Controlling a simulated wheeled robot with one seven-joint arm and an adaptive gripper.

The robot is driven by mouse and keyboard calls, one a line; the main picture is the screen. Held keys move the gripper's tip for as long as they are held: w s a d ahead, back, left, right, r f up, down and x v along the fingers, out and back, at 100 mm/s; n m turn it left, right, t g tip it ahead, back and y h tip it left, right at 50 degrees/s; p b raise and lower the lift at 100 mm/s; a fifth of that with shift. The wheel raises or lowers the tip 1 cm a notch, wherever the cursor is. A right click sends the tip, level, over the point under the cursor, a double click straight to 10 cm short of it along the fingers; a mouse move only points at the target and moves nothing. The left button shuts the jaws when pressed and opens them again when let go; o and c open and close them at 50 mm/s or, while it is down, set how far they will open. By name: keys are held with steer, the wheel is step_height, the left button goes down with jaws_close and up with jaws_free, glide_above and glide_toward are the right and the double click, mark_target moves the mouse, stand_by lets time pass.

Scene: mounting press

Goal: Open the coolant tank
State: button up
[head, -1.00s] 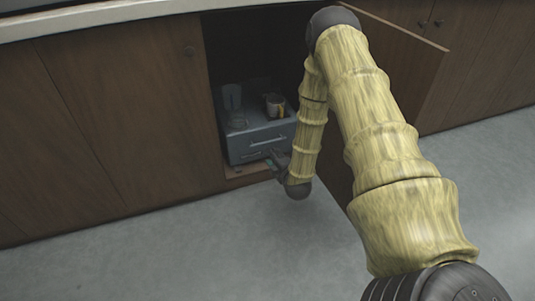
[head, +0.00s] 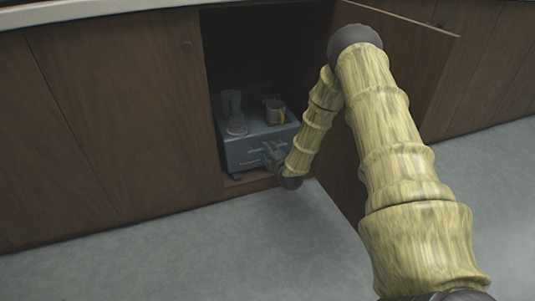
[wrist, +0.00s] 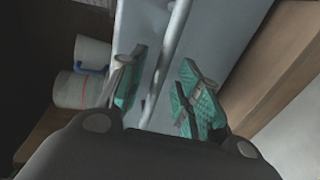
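The coolant tank appears to be the grey-blue box (head: 238,151) inside the open cabinet, with bar handles on its front. In the wrist view its pale front (wrist: 205,35) fills the middle, and a long bar handle (wrist: 176,28) crosses it. My gripper (head: 270,155) is at the front of the box in the head view. In the wrist view my gripper (wrist: 160,84) is open, its teal-padded fingers spread on either side of the bar. Whether a pad touches the bar cannot be told. My gripper hides part of the box front in the head view.
Two containers, a left one (head: 235,116) and a right one (head: 273,108), stand on the box. The wrist view shows white containers (wrist: 90,54) at left. The open cabinet door (head: 405,55) stands right of my arm. The floor (head: 210,250) in front is clear.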

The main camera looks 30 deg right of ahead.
steer(key=shift+b+x, duration=0.3)
steer(key=shift+x, duration=0.65)
jaws_close()
